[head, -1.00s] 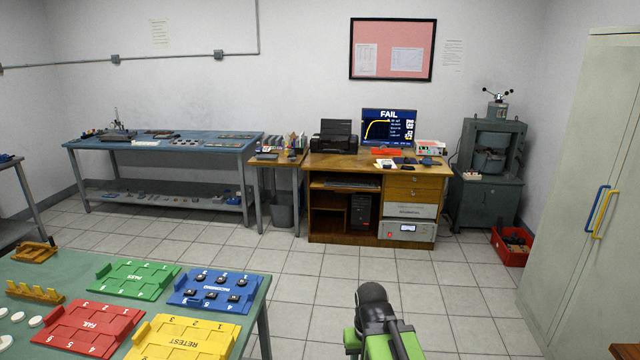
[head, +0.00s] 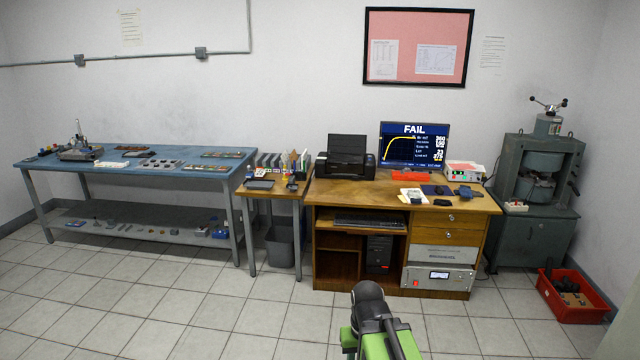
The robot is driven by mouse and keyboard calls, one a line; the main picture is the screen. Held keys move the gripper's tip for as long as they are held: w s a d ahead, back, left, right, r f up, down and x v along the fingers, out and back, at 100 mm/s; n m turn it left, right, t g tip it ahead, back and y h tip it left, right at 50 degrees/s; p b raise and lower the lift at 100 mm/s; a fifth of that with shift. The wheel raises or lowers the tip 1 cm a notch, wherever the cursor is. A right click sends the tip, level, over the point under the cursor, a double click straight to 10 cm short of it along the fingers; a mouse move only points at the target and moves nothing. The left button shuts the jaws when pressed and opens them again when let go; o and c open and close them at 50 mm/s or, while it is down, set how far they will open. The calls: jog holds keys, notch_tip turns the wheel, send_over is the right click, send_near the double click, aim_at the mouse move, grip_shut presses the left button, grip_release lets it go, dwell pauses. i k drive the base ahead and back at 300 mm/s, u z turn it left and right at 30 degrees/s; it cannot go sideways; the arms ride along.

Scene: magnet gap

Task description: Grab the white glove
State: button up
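I cannot make out a white glove for certain. A small pale item (head: 411,196) lies on the wooden desk (head: 330,194), in front of the monitor, and is too small to identify. Another flat white item (head: 112,164) lies on the blue workbench (head: 60,166) at the left, also too small to identify. Part of my arm, green with a dark rounded end, shows at the bottom centre, well short of the desk. I see no gripper fingers.
A printer (head: 346,158) and a monitor (head: 413,146) reading FAIL stand on the desk. A small side table (head: 268,191) with a bin (head: 281,245) below stands left of it. A press (head: 540,180) and a red crate (head: 572,309) are at the right. The tiled floor ahead is clear.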

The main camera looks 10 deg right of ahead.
aim_at(415, 197)
jog(key=u, duration=0.05)
jog(key=i, duration=4.05)
jog(key=u, duration=0.1)
